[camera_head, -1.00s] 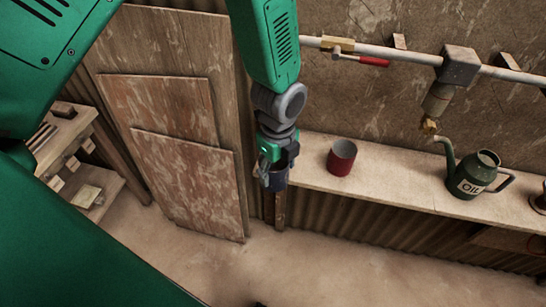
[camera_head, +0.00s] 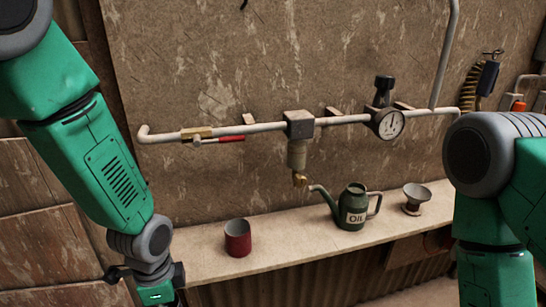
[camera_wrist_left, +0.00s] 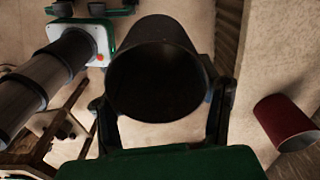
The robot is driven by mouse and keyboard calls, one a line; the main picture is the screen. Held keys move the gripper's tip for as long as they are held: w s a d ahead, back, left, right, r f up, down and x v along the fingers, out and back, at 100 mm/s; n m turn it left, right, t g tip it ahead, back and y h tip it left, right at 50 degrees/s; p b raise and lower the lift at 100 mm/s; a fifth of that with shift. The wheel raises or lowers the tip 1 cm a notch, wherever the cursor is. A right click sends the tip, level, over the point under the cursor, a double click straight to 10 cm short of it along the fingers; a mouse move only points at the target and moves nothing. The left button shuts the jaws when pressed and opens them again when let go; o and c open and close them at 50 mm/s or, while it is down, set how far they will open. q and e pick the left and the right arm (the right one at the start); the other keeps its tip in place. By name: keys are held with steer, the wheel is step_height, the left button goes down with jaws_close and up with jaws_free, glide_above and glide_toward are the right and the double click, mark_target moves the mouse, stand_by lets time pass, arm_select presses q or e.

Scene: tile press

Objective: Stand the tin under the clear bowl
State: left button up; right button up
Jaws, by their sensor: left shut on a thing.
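A dark open-topped tin (camera_wrist_left: 155,65) fills the middle of the left wrist view, its mouth towards the camera and its inside dark. My left gripper (camera_wrist_left: 160,105) is shut on it, a finger at each side. In the head view only the top of this gripper shows at the bottom edge, left of the shelf; its fingers and the tin are cut off. The clear bowl (camera_head: 297,153) hangs under a block on the wall pipe, with a brass drain fitting below it, above the shelf. My right arm is at the right; its gripper is out of view.
A red tin (camera_head: 238,238) stands on the shelf (camera_head: 290,243), left of the bowl; it also shows in the left wrist view (camera_wrist_left: 284,122). A green oil can (camera_head: 352,208) has its spout close to the drain fitting. A funnel-like cup (camera_head: 416,198) stands farther right.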

step_height(320, 180, down, 13)
steer(key=b, duration=1.1)
steer(key=shift+r, duration=0.1)
steer(key=shift+c, duration=0.7)
arm_select(q)
step_height(320, 180, down, 8)
steer(key=s+a+n, duration=0.2)
steer(key=n, duration=1.2)
steer(key=shift+a+f+n, duration=0.2)
steer(key=shift+f+n, duration=0.05)
steer(key=shift+n, duration=0.15)
arm_select(e)
steer(key=shift+s, duration=0.1)
